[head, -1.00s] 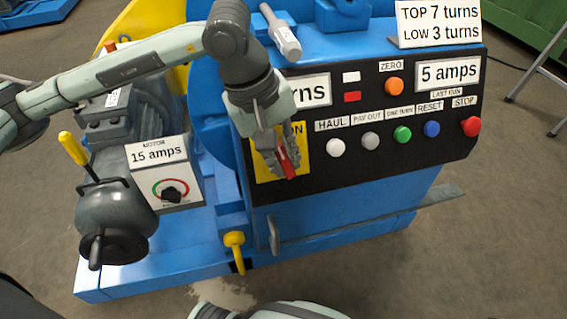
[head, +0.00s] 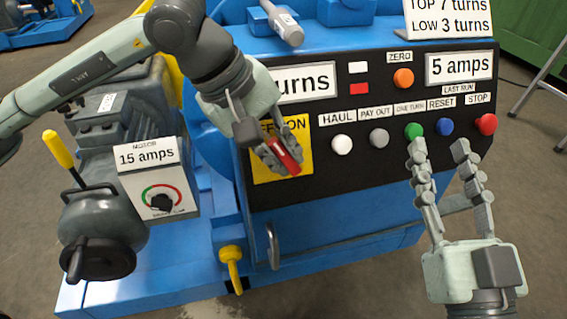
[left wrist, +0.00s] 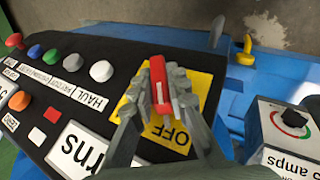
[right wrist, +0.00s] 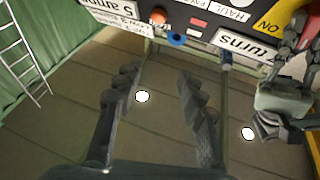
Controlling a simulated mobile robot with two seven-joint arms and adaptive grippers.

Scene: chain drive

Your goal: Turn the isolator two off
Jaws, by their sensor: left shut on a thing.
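The isolator is a red handle (head: 285,157) on a yellow plate (head: 262,172) at the left of the black panel. My left gripper (head: 283,158) is shut on the red handle, which slants from upper left to lower right. In the left wrist view the handle (left wrist: 160,88) sits between the fingers, with OFF readable on the plate (left wrist: 178,136) beside it. ON shows at the plate's upper right in the head view, where the fingers partly cover OFF. No number is readable on the plate. My right gripper (head: 438,152) is open and empty in front of the panel's right part.
Right of the handle are a white HAUL button (head: 342,145), a grey button (head: 379,138), a green button (head: 413,130), a blue button (head: 445,127) and a red STOP button (head: 486,124). A motor box with a dial (head: 160,202) stands left, near a yellow lever (head: 231,262).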

